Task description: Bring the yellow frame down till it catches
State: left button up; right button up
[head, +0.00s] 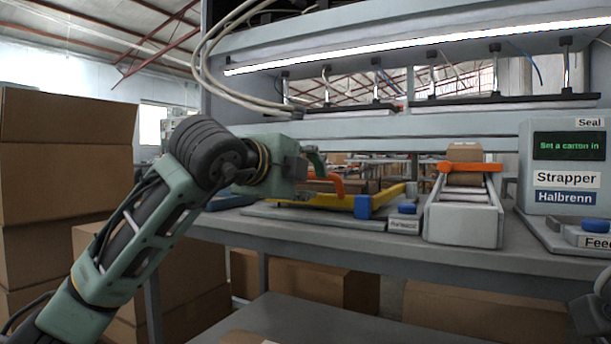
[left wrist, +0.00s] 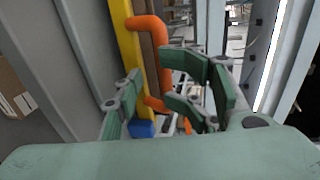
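The yellow frame (head: 388,195) lies low over the grey press on the bench, with a blue block (head: 363,207) at its near right corner. Its orange handle (head: 336,183) stands at the front, partly behind my left gripper (head: 317,166). In the left wrist view the yellow frame (left wrist: 128,70) and the orange handle (left wrist: 163,60) run between the spread green fingers of my left gripper (left wrist: 152,88). The fingers look open, with gaps beside the handle. I cannot tell whether the frame is caught. My right gripper does not show clearly.
A grey strapper (head: 565,160) with a screen stands at the right. A small conveyor (head: 463,219) with an orange bar (head: 468,167) is beside the press. A blue button (head: 407,209) sits between them. Cartons (head: 60,150) are stacked at the left. A lit shelf overhangs the bench.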

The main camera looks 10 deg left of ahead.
pick_arm(q)
jog(key=shift+w+f, duration=0.1)
jog(key=shift+f, duration=0.35)
jog(key=f+b, duration=0.1)
jog(key=s+b, duration=0.1)
jog(key=shift+s+a+f+b, duration=0.3)
jog(key=shift+f+b, duration=0.05)
jog(key=shift+b, duration=0.05)
jog(key=shift+s+a+f+b, duration=0.15)
jog(key=shift+s+b, duration=0.4)
jog(key=shift+s, duration=0.05)
jog(key=shift+s+f, duration=0.1)
jog(key=shift+s, duration=0.1)
jog(key=s+f+b, duration=0.1)
jog(key=s+b, duration=0.1)
jog(key=s+a+f+b, duration=0.1)
jog(key=s+b, duration=0.1)
jog(key=shift+a+f, duration=0.15)
jog(key=shift+a, duration=0.05)
